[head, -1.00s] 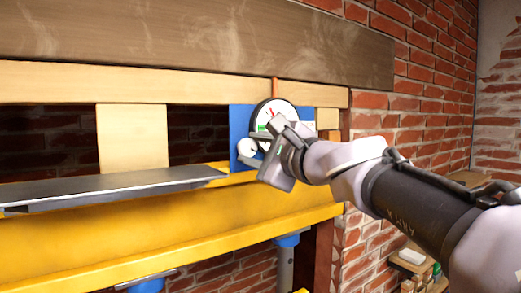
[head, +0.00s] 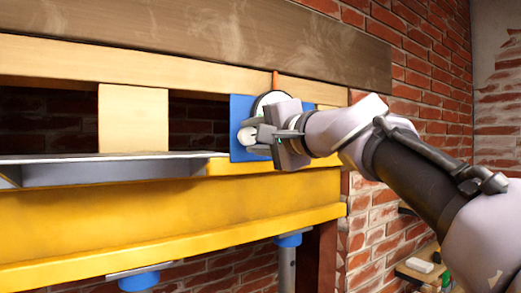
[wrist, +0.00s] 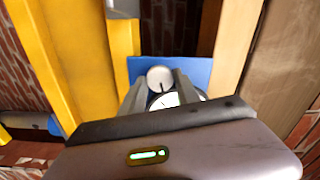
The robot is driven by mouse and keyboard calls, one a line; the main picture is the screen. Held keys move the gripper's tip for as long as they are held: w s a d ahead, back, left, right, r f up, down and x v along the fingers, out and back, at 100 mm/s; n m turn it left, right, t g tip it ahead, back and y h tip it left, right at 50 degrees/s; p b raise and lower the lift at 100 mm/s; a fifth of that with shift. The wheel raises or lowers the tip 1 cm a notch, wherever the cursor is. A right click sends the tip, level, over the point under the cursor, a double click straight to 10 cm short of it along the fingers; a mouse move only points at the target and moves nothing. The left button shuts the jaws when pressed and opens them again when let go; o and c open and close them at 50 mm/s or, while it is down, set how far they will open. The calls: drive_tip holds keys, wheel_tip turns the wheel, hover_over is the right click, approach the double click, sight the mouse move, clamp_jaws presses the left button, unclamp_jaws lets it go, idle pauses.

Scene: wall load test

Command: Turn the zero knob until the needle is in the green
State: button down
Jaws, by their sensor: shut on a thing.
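A blue plate (head: 240,106) on the wall frame carries a round dial gauge (head: 266,99) and a white zero knob (head: 246,137). In the head view my gripper (head: 256,136) covers most of the dial and reaches the knob from the right. In the wrist view the round knob (wrist: 159,76), with a dark mark on its face, sits between the fingertips of my gripper (wrist: 160,84), which is shut on it. Part of the white dial (wrist: 165,100) shows between the fingers. Where the needle stands against the green cannot be told.
A thick yellow beam (head: 150,205) runs below the plate, with a grey metal channel (head: 110,172) on its left part. Blue-topped props (head: 288,240) stand under it. A wooden plank (head: 200,45) runs above. Brick wall (head: 430,100) lies to the right.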

drive_tip(key=shift+r+n+b, duration=0.1)
drive_tip(key=shift+n+b, duration=1.2)
drive_tip(key=shift+n, duration=0.9)
drive_tip(key=c, duration=1.3)
unclamp_jaws()
drive_tip(key=o, duration=0.4)
drive_tip(key=shift+w+a, duration=0.1)
